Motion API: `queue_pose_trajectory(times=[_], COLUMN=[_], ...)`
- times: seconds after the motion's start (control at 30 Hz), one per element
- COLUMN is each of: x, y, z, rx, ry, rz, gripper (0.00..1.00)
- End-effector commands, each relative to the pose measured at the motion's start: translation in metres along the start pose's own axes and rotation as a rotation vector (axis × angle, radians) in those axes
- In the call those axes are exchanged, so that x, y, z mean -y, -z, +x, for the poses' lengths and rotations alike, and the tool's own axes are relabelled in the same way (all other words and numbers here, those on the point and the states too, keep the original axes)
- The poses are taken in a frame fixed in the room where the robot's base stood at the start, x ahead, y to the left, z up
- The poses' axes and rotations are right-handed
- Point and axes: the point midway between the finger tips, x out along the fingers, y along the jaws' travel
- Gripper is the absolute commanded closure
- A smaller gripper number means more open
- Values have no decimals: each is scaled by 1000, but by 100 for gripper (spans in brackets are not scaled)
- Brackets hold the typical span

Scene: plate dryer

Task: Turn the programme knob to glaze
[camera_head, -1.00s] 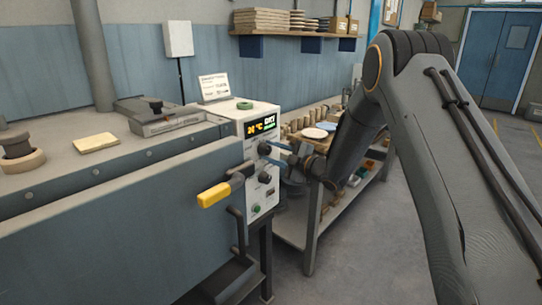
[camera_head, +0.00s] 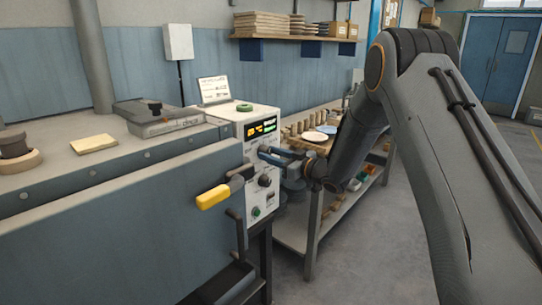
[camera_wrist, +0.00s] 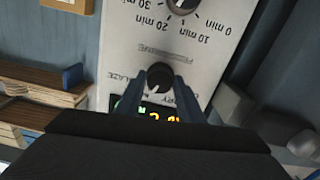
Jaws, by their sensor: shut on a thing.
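The programme knob (camera_wrist: 160,76) is a small dark round knob on the white control panel (camera_wrist: 122,38). It sits between my gripper's two fingers, and my gripper (camera_wrist: 159,86) is shut on it. The wrist view is upside down. It shows the GLAZE label (camera_wrist: 129,77) left of the knob and the DRY label (camera_wrist: 183,96) to its right, partly hidden by a finger. The knob's exact pointing is hard to tell. In the head view, my gripper (camera_head: 271,153) reaches the panel from the right, below the lit display (camera_head: 261,128), whose text is too small to read.
A timer knob (camera_wrist: 183,4) marked in minutes is on the same panel; it also shows in the head view (camera_head: 265,181). A yellow handle (camera_head: 213,197) juts from the dryer front (camera_head: 110,225) left of the panel. A workbench (camera_head: 288,233) with plates stands behind my arm.

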Motion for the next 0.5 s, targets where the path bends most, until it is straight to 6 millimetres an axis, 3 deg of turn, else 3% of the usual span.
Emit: queue_pose_trajectory(times=[0.5], x=[0], y=[-1], z=[0], rx=[1], ry=[0], rz=[453], gripper=[88])
